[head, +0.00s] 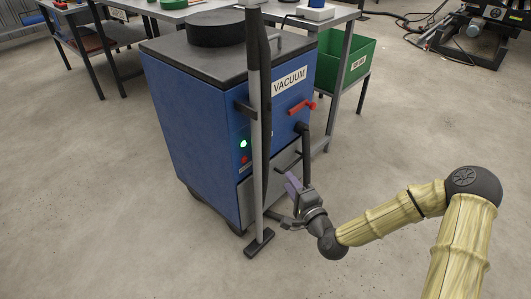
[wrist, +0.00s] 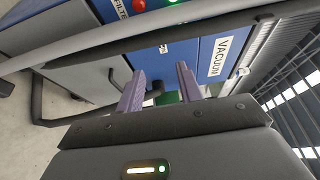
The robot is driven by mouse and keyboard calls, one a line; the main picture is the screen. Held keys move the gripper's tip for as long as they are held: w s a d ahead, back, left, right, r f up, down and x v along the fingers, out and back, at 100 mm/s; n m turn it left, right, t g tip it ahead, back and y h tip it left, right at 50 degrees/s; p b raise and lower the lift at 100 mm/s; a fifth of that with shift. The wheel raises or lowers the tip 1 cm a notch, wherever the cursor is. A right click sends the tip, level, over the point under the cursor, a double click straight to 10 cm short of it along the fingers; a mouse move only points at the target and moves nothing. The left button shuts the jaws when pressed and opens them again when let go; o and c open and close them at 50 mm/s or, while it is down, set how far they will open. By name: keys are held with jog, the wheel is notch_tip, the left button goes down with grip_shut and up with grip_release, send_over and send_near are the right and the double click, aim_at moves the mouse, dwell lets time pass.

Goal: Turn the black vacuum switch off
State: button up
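The blue vacuum cabinet (head: 195,115) stands upright with a white VACUUM label (head: 289,81), also readable in the wrist view (wrist: 220,57). A green light (head: 243,143) glows on its front, above a red round button or lamp (head: 244,159). A red lever (head: 301,107) sits below the label. I cannot make out a black switch for certain; the upright wand hides part of the front. My gripper (head: 293,184) is low, in front of the cabinet's lower right. In the wrist view its purple fingers (wrist: 160,88) are apart, with nothing held between them.
A grey wand (head: 256,130) with a black grip stands against the cabinet front, left of my gripper. A black hose (head: 304,155) runs down the right side. A green bin (head: 347,58) and a table stand behind.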

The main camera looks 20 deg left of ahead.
aim_at(265, 148)
jog(key=shift+a, duration=0.1)
jog(key=b+x, duration=0.6)
jog(key=x, duration=1.1)
jog(key=shift+s+f, duration=0.1)
jog(key=shift+f, duration=0.1)
jog(key=shift+r, duration=0.1)
jog(key=shift+w, duration=0.25)
grip_shut()
